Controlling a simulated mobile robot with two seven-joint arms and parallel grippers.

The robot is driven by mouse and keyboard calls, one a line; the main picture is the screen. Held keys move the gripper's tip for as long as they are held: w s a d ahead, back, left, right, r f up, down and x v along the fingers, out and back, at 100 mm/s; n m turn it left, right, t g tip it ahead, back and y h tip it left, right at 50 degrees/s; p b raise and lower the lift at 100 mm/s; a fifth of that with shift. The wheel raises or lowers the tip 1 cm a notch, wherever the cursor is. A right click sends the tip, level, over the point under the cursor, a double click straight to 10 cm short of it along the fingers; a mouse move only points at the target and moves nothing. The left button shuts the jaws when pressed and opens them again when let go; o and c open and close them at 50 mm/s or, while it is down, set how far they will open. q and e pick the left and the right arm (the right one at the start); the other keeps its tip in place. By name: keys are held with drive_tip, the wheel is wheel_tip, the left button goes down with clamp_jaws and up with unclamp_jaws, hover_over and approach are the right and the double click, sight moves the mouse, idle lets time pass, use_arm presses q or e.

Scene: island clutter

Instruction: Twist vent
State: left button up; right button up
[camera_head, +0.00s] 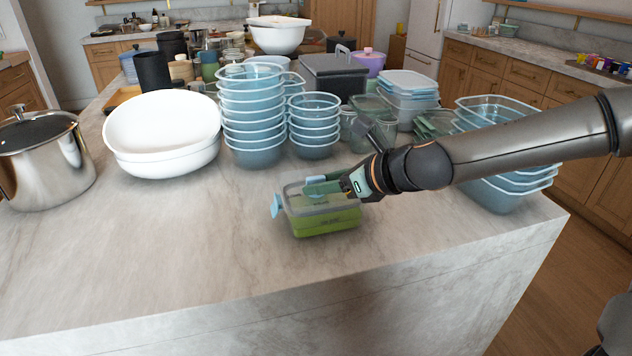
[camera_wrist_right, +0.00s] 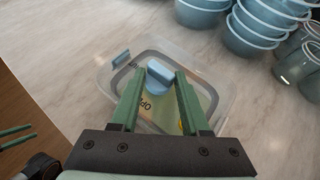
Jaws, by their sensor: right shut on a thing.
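A clear-lidded food container (camera_head: 324,222) with a green lower part stands on the marble island near its front edge. A light blue clip (camera_head: 276,206) sticks out at its left side. My right gripper (camera_head: 322,187) reaches in from the right, low over the lid. In the right wrist view its two green fingers (camera_wrist_right: 157,80) stand on either side of the light blue vent knob (camera_wrist_right: 159,72) on the lid (camera_wrist_right: 128,72) and are shut on it. The fingers hide part of the lid. Lettering shows on the lid beside the knob. My left gripper is not in view.
Stacked blue bowls (camera_head: 252,115) and more containers (camera_head: 408,92) stand close behind. A large white bowl (camera_head: 160,135) and a steel pot (camera_head: 45,165) are at the left. Blue tubs (camera_head: 508,190) stand at the right. The marble left of the container is clear.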

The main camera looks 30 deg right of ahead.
clamp_jaws()
drive_tip(key=shift+a+f+b, duration=0.1)
drive_tip(key=shift+b, duration=0.25)
drive_tip(key=shift+a+m+t+h+b, duration=0.15)
drive_tip(key=shift+m+t+h+b, duration=0.15)
drive_tip(key=shift+m+h+b, duration=0.65)
drive_tip(key=shift+s+a+m+h, duration=0.1)
drive_tip(key=shift+m+h, duration=0.45)
drive_tip(key=shift+m+h+b, duration=0.3)
